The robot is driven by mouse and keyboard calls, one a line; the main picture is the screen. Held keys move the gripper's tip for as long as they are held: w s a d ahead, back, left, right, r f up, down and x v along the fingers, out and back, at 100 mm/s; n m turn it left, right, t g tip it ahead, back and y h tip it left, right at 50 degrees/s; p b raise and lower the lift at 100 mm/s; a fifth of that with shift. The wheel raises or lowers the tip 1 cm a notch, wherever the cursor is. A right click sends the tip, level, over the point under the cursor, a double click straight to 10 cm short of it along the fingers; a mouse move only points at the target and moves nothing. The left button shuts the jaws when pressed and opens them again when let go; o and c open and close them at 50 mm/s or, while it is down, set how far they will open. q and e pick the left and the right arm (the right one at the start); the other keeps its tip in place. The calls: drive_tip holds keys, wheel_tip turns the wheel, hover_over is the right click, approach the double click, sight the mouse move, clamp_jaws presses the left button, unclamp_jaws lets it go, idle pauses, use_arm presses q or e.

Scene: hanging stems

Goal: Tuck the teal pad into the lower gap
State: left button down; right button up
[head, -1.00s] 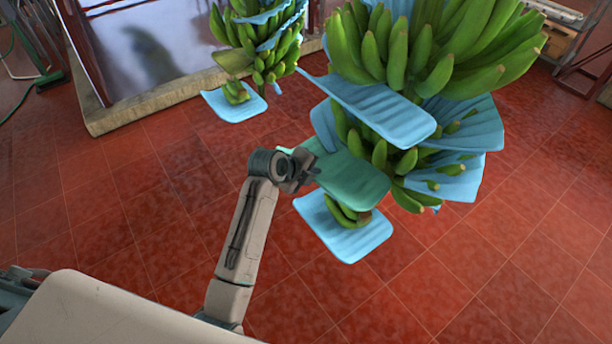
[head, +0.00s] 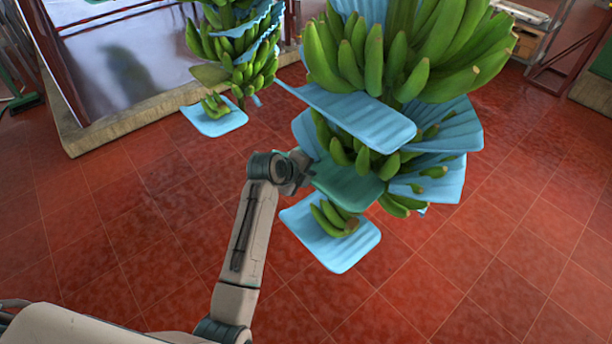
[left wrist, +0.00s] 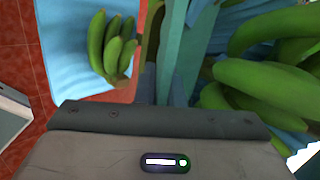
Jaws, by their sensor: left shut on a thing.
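The teal pad (head: 346,184) sits between banana tiers on the near stem in the head view, above the lowest blue pad (head: 330,232) and below a large blue pad (head: 352,112). My left gripper (head: 303,170) is shut on its left edge. The pad's far part reaches in among the green bananas (head: 365,158), and its inner end is hidden. In the left wrist view the teal pad (left wrist: 171,50) shows as a thin, nearly edge-on strip between the lowest hand of bananas (left wrist: 112,45) and larger bananas (left wrist: 255,85). My right gripper is not in view.
A second banana stem (head: 235,50) with blue pads hangs at the back left, beside a raised basin with a concrete edge (head: 125,128). A rack (head: 530,38) stands at the back right. The red tiled floor (head: 450,290) below is clear.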

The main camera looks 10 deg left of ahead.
use_arm(q)
drive_tip(key=shift+f, duration=0.3)
idle(0.4)
drive_tip(key=shift+d, duration=0.1)
drive_tip(key=c, duration=1.5)
unclamp_jaws()
drive_tip(key=shift+w, duration=0.1)
drive_tip(key=shift+o, duration=0.2)
drive_tip(key=b+v, duration=0.2)
drive_tip(key=v, duration=0.8)
drive_tip(key=shift+s+r, duration=0.15)
drive_tip(key=shift+s, duration=0.2)
